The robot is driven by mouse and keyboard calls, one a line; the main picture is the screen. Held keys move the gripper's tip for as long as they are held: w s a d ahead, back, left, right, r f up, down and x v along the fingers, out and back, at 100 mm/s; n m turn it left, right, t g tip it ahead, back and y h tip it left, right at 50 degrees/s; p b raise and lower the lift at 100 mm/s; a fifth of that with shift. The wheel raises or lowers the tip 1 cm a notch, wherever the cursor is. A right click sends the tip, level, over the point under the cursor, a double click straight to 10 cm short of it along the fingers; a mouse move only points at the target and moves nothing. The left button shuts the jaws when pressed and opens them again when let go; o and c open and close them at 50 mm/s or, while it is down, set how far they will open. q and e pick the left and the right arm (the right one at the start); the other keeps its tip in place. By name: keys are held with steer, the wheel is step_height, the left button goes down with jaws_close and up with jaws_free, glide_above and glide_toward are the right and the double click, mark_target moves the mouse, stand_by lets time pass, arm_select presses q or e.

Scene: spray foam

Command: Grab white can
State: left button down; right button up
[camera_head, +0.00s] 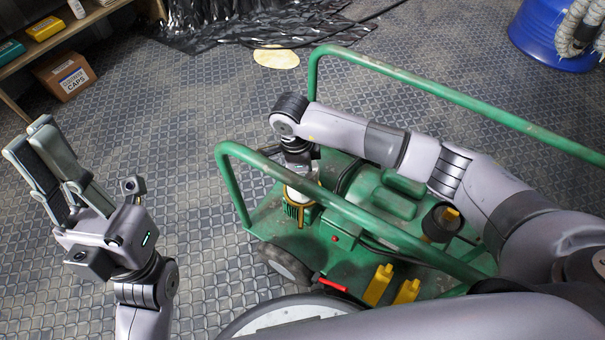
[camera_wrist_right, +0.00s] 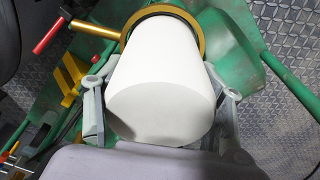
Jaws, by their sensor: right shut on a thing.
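The white can (camera_wrist_right: 160,75) fills the middle of the right wrist view, with its flat end toward the camera. My right gripper (camera_wrist_right: 160,88) is shut on it, one finger on each side. The can's far end sits inside a gold ring (camera_wrist_right: 200,35) on the green cart. In the head view a small part of the white can (camera_head: 301,192) shows above a yellow holder; my right arm hides most of it and the right fingers. My left gripper (camera_head: 37,148) is raised at the left, pointing up, empty, with its two fingers apart.
The green cart (camera_head: 330,255) with tube rails stands under my right arm. It has a red-handled valve (camera_head: 333,284) and yellow parts (camera_head: 378,285). A shelf and a cardboard box (camera_head: 66,76) are at the upper left. A blue barrel (camera_head: 550,35) stands upper right. The floor at left is clear.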

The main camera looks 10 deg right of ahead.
steer(key=shift+c, duration=0.7)
